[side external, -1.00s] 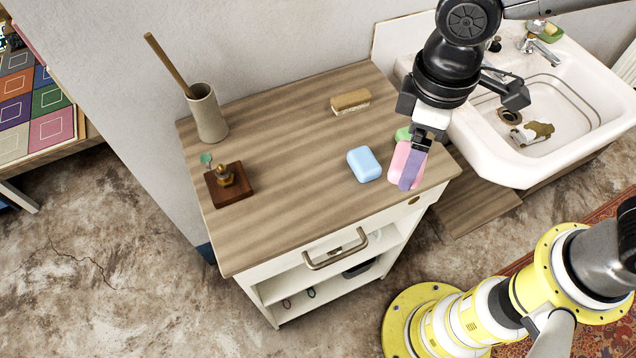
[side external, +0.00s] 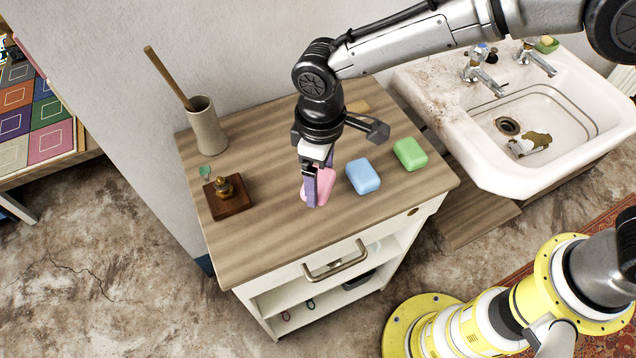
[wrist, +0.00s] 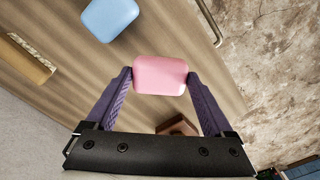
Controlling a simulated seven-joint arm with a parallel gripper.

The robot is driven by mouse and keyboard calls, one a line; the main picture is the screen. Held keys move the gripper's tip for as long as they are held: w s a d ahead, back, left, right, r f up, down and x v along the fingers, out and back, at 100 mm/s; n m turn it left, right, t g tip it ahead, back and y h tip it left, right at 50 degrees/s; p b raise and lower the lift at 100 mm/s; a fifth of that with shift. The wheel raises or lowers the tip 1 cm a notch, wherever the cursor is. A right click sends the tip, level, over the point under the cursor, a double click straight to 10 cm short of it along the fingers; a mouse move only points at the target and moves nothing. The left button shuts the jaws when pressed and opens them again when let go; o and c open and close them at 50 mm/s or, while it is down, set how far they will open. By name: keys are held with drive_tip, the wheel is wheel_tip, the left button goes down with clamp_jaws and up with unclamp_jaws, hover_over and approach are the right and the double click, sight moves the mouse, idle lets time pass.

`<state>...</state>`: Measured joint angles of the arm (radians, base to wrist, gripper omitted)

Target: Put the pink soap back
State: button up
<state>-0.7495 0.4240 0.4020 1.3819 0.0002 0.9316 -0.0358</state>
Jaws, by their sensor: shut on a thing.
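The pink soap (side external: 325,184) is between the purple fingers of my gripper (side external: 318,188), left of the blue soap on the wooden cabinet top. In the wrist view the same pink soap (wrist: 160,74) sits between both fingertips of my gripper (wrist: 159,82), which is shut on it. The fingers hide part of the soap in the side view. I cannot tell whether the soap touches the cabinet top (side external: 270,240) or hangs just above it.
The blue soap (side external: 363,176) and green soap (side external: 410,154) lie to the right. A brush (side external: 358,107) is behind my arm. A beige pot (side external: 208,128) with a wooden handle and a dark wooden block with brass piece (side external: 228,197) stand left. The sink (side external: 480,165) is at right.

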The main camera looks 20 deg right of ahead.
drive_tip(key=shift+w+a+f, duration=0.1)
drive_tip(key=shift+w+f, duration=0.05)
drive_tip(key=shift+f, duration=1.6)
drive_tip(key=shift+f, duration=0.15)
drive_tip(key=o, duration=1.2)
drive_tip(key=shift+o, duration=0.2)
